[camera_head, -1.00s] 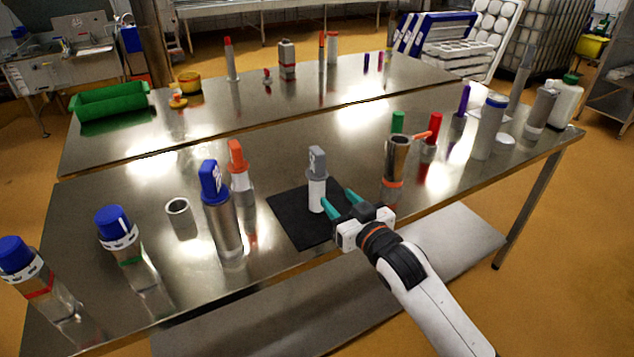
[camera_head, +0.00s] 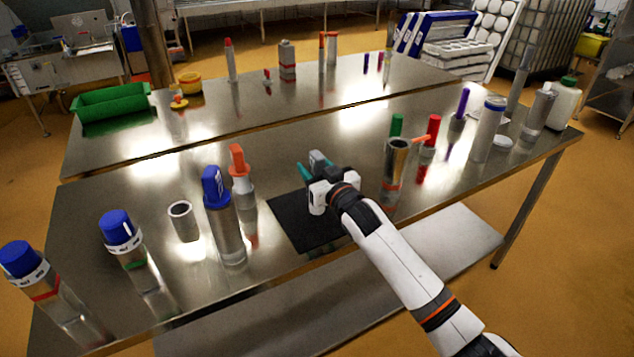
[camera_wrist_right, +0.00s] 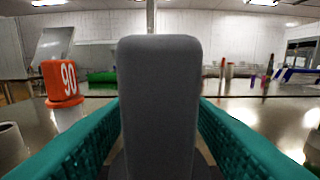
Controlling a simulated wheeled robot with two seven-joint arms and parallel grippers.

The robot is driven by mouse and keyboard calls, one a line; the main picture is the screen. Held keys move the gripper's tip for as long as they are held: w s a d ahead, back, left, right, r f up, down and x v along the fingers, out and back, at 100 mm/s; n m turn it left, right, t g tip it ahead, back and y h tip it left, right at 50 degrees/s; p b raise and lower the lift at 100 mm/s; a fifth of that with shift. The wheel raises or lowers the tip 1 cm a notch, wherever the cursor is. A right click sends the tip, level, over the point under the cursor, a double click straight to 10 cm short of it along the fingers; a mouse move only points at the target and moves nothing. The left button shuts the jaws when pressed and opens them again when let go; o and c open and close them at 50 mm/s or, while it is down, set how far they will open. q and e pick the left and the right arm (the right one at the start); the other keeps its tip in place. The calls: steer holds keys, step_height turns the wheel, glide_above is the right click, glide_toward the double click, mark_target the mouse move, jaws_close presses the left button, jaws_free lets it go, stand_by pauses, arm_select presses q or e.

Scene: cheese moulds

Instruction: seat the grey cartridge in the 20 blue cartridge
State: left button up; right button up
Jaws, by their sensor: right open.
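The grey cartridge (camera_head: 319,158) has a grey block top and stands upright on the black mat (camera_head: 289,222); its lower part is hidden behind my right gripper (camera_head: 311,169). In the right wrist view, the grey cartridge (camera_wrist_right: 158,105) fills the middle, between the two teal fingers of my open right gripper. A tall blue-topped cartridge (camera_head: 213,188) on a metal cylinder stands left of the mat; its label is too small to read. My left gripper is not in view.
An empty metal ring (camera_head: 183,220) and two blue-capped cylinders (camera_head: 119,228) are farther left. A metal cup (camera_head: 396,160) stands right of my right gripper.

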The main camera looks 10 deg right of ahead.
steer(key=shift+w+a, duration=0.2)
steer(key=shift+w, duration=0.35)
jaws_close()
steer(key=shift+r, duration=0.1)
